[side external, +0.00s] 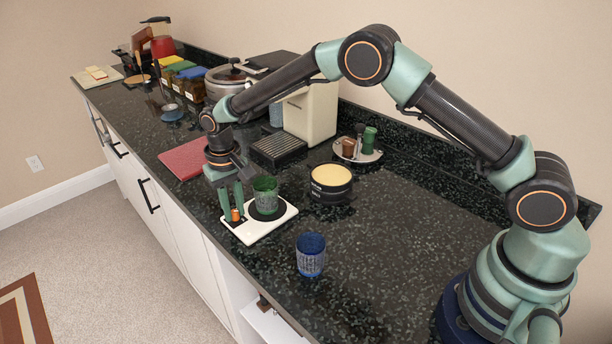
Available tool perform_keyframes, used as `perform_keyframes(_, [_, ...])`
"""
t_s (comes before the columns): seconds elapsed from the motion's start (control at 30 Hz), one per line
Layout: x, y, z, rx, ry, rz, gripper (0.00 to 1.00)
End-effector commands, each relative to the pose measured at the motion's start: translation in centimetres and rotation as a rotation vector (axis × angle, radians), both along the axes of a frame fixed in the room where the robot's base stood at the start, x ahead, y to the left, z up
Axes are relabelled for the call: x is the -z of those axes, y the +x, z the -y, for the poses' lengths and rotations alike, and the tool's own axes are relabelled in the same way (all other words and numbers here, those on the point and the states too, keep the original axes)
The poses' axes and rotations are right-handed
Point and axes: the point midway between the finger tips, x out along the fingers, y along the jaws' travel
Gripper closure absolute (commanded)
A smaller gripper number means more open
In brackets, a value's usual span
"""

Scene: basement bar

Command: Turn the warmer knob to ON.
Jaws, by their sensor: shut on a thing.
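The warmer (247,233) is a flat white base with a round black plate, lying near the counter's front edge. A green cup (265,195) stands on its plate. An orange knob (236,215) sits on a dark patch at the left end of the base. My gripper (233,213) points down over that end, its green fingers on either side of the knob and shut on it. The knob's pointer and any ON marking are too small to read.
A blue cup (311,254) stands right of the warmer. A black tin with a yellow top (330,184) is behind it. A red mat (188,158) lies to the left, and a cream machine (310,113) stands at the back. The counter's right part is clear.

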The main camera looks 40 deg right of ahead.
Motion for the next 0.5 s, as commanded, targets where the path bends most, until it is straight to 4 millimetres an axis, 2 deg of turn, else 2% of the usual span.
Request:
perform_keyframes(0.2, [-0.09,0.06,-0.02,0.086,0.001,0.002,1.00])
perform_keyframes(0.5, [-0.10,0.09,-0.04,0.124,0.001,0.003,1.00])
